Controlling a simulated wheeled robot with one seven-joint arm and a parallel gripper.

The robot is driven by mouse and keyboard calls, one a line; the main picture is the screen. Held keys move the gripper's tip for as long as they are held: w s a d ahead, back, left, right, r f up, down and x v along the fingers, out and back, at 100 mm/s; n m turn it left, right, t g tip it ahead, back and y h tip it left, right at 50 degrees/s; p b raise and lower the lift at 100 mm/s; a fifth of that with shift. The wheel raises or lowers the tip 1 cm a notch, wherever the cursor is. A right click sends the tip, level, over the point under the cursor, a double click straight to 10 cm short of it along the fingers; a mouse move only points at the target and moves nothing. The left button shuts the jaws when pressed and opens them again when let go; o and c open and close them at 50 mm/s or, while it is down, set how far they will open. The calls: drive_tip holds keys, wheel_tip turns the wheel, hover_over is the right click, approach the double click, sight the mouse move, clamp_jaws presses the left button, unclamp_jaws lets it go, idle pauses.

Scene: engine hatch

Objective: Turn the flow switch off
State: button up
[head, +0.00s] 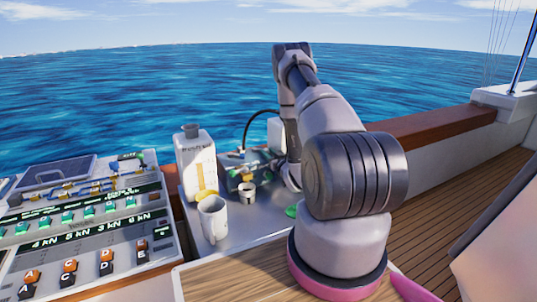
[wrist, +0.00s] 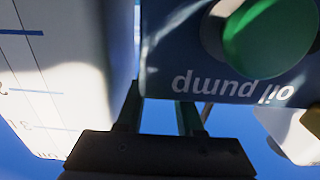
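No label in view reads flow, so I cannot tell which control is the flow switch. In the wrist view a dark blue box (wrist: 185,62) labelled "oil pump", upside down, bears a round green knob (wrist: 268,38). My gripper (wrist: 160,98) is just below the box's edge, its two fingers apart with nothing seen between them. Whether a finger touches the box is unclear. In the head view the box (head: 232,178) stands behind the mugs, and my arm hides most of my gripper. A control panel (head: 85,238) with green and orange-black switches is at the left.
A white jug (head: 196,160) stands left of the box; a white graduated container (wrist: 65,75) fills the wrist view's left. A white mug (head: 213,218) and a small cup (head: 246,193) stand on the grey tray (head: 240,236). A wooden rail (head: 430,126) runs behind.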

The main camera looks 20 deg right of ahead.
clamp_jaws()
drive_tip(key=shift+s+a+m+g+h, duration=0.2)
drive_tip(key=shift+a+m+h, duration=0.2)
drive_tip(key=shift+m+h, duration=0.55)
drive_tip(key=shift+s+a+m+g+h, duration=0.2)
drive_tip(key=shift+a+m+h, duration=0.35)
drive_tip(key=shift+h, duration=0.85)
drive_tip(key=shift+s+a+m+g+h, duration=0.2)
drive_tip(key=shift+a+m+h, duration=0.1)
drive_tip(key=shift+m+h, duration=0.7)
drive_tip(key=shift+o, duration=2.2)
unclamp_jaws()
drive_tip(key=v, duration=1)
drive_tip(key=shift+s+a, duration=0.25)
drive_tip(key=shift+s, duration=0.05)
